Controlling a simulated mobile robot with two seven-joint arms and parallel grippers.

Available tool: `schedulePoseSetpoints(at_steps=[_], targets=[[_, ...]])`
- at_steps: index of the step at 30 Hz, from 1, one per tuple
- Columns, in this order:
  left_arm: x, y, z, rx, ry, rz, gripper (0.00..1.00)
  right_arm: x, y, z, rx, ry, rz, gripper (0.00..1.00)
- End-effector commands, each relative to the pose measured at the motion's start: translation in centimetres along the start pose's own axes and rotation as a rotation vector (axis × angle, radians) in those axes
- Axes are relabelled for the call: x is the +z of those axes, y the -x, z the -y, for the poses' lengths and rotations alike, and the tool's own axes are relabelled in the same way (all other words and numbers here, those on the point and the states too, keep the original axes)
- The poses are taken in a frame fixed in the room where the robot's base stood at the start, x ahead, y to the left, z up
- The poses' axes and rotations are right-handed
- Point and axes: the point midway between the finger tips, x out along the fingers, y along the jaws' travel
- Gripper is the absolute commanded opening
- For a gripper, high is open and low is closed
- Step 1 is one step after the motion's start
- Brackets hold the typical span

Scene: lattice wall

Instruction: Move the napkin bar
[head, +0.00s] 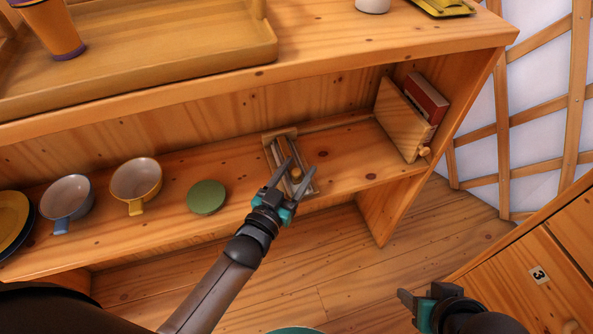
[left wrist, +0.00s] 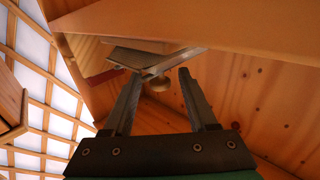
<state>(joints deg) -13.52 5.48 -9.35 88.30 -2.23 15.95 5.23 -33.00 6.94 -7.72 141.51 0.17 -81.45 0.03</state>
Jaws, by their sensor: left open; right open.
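A small wooden holder with pale rails (head: 279,135) lies on the lower shelf in the head view; it looks like the place of the napkin bar. My left gripper (head: 303,160) is open and overlaps the holder in that view. A round wooden piece shows between its fingers, and I cannot tell whether they touch anything. The fingers hide part of the holder, so I cannot make out the bar clearly. In the left wrist view the open fingers (left wrist: 158,75) have nothing clearly held between them. My right gripper (head: 419,302) is open and empty at the lower right.
A leaning board (head: 402,118) with a knob and a red block (head: 427,97) stand at the shelf's right end. A green disc (head: 206,197), yellow cup (head: 137,181) and blue cup (head: 68,197) stand left. The shelf top (head: 330,45) overhangs. A drawer cabinet (head: 525,262) is lower right.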

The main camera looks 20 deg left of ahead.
Motion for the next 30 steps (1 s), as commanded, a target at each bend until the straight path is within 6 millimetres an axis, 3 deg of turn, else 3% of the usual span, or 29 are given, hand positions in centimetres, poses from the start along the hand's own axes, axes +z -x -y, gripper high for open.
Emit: schedulePoseSetpoints(at_steps=[3, 18, 30], targets=[[-0.02, 0.01, -0.01, 0.0, 0.0, 0.0, 0.57, 0.01, 0.01, 0.0, 0.0, 0.0, 0.0, 0.5], [0.0, 0.04, -0.01, 0.0, 0.0, 0.0, 0.01, 0.03, 0.0, -0.03, 0.001, 0.0, 0.001, 0.5], [0.01, 0.05, -0.02, 0.0, 0.0, 0.0, 0.0, 0.04, -0.02, -0.02, 0.001, 0.0, 0.001, 0.5]])
